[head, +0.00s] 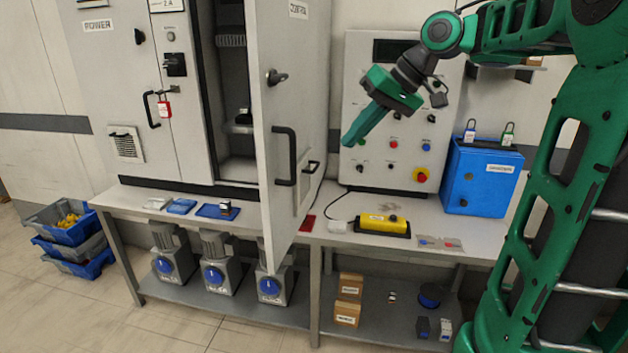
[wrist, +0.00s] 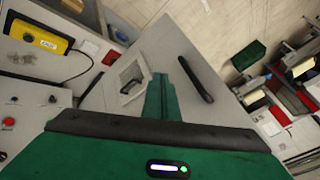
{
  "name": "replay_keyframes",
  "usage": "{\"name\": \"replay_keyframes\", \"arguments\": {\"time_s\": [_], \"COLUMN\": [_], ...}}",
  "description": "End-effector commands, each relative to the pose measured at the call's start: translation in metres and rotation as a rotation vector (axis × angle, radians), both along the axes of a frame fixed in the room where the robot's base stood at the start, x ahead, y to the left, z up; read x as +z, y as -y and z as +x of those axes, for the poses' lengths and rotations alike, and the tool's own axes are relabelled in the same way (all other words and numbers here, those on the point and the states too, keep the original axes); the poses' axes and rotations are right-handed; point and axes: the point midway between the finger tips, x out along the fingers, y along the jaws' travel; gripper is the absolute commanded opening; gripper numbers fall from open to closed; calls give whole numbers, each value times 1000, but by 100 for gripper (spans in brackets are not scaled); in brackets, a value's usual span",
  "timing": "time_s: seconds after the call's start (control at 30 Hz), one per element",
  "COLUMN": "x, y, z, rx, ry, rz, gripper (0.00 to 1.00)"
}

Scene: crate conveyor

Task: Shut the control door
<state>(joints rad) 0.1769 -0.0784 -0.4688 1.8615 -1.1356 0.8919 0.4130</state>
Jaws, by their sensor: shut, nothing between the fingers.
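The control door (head: 285,120) is a tall grey panel labelled "CONTROL", swung open toward me on the cabinet. It has a black bar handle (head: 285,155), a dark latch (head: 277,77) and a small vent. The open cabinet (head: 234,100) shows a dark interior with a few parts inside. My gripper (head: 350,140) is shut and empty, to the right of the door in the head view. In the wrist view the door (wrist: 150,60) lies beyond my gripper (wrist: 160,80), with the handle (wrist: 195,80) to the right of the fingers. I cannot tell whether they touch the door.
The button panel (head: 400,110) stands behind my gripper. A blue box (head: 482,178) and a yellow pendant (head: 383,223) sit on the bench (head: 330,235). The door's lower part overhangs the bench front. The power door (head: 120,90) at left is shut. Crates (head: 75,240) stand on the floor.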

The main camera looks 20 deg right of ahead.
Motion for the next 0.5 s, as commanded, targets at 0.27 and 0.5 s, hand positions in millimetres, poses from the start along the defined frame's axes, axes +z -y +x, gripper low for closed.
{"name": "replay_keyframes", "arguments": {"time_s": [0.27, 0.5], "x": [-17, -53], "y": [-14, -32], "z": [10, 28], "rx": [12, 10], "ry": [1, 0], "rz": [3, 3], "gripper": [0, 0]}}
